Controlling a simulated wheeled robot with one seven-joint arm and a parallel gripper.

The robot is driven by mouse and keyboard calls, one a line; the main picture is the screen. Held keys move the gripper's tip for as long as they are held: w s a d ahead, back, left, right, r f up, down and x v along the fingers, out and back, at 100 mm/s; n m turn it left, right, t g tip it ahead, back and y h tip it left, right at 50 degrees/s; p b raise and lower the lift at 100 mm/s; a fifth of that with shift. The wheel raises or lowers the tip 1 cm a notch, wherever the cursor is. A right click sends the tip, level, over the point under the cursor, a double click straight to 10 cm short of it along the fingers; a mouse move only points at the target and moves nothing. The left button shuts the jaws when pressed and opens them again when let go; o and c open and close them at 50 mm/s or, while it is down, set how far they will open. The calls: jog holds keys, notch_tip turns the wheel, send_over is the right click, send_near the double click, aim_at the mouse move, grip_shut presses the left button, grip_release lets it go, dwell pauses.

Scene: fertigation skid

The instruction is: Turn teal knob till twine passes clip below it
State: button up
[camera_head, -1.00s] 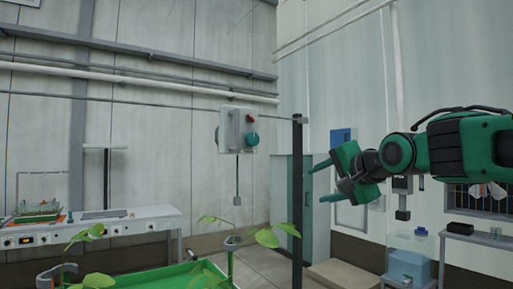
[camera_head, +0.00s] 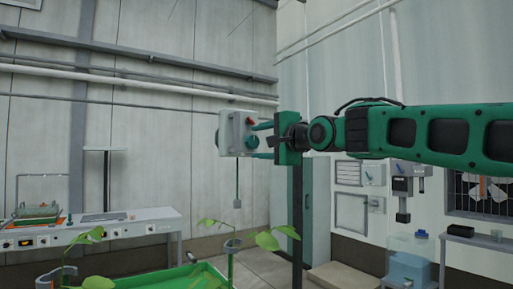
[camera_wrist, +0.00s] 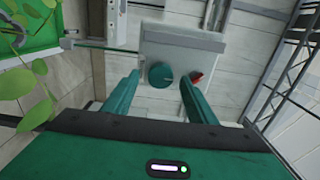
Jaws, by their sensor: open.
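The teal knob (camera_head: 252,141) is on the front of a pale grey box, beside a red button (camera_head: 250,121). The wrist view shows the knob (camera_wrist: 160,76) between and just beyond my two fingers, with the red button (camera_wrist: 196,77) to its right. My gripper (camera_head: 262,140) is open, its fingers pointing at the box either side of the knob; contact is not visible. A thin green twine (camera_head: 237,178) hangs from the box with a small grey end piece (camera_head: 237,203). Below it, a grey clip (camera_head: 232,244) is at the plant stem, apart from the end piece.
A dark upright post (camera_head: 297,215) stands just right of the box, under my arm. A green trough (camera_head: 175,278) with leafy plants lies below. A bench (camera_head: 150,222) stands at the left. Pipes run along the wall.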

jog(key=shift+x, duration=0.95)
jog(key=c, duration=1.1)
jog(key=shift+o, duration=0.2)
jog(key=shift+f, duration=0.1)
